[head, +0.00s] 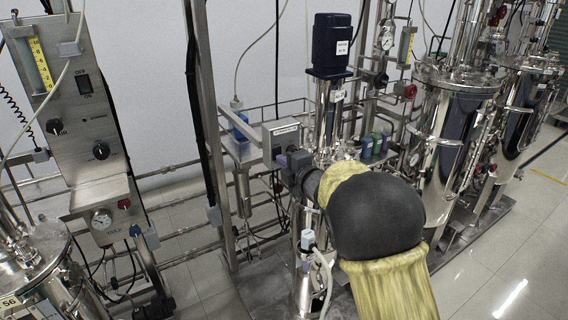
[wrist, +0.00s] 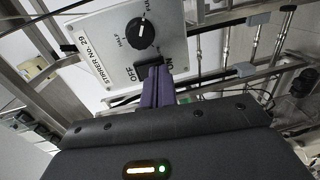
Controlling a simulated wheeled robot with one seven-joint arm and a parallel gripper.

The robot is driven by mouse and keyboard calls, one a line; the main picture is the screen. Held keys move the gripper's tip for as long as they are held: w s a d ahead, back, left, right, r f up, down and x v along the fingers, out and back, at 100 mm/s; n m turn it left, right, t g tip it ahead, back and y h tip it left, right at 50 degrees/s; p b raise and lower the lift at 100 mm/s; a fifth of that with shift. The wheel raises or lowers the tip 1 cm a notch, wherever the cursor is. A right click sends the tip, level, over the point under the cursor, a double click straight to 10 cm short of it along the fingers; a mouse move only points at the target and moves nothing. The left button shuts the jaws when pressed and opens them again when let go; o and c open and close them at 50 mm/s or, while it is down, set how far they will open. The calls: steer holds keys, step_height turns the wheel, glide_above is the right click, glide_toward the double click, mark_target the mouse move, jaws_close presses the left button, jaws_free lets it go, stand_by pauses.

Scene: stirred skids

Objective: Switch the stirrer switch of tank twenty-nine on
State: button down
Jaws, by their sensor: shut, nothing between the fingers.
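The stirrer panel (wrist: 105,45) in the wrist view is a pale plate lettered "STIRRER NO. 29". It carries a black knob (wrist: 140,32) marked HALF and FULL, with OFF and ON lettering below it. My gripper (wrist: 157,76) is shut and empty, its purple fingers pointing at the spot between OFF and ON. The fingertips cover most of the switch there, so its position and any contact cannot be told. In the head view, my gripper (head: 282,161) is at a small grey box (head: 281,136), whose front is hidden.
A steel panel (head: 78,130) with a switch, knobs and a gauge stands at left, above a tank tagged 56 (head: 42,262). A blue motor (head: 332,45) rises behind my arm. Large steel tanks (head: 447,120) stand at right. Pipes and frame rails surround the box. Floor is clear at lower right.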

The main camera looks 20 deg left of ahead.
steer(key=b, duration=0.2)
steer(key=shift+a+f+t+y+b, duration=0.1)
steer(key=shift+f+t+y+b, duration=0.2)
steer(key=shift+f+b, duration=0.1)
steer(key=f+b+v, duration=0.1)
steer(key=b+v, duration=0.2)
steer(key=v, duration=1)
steer(key=shift+s+d+f, duration=0.25)
steer(key=shift+d+f, duration=0.1)
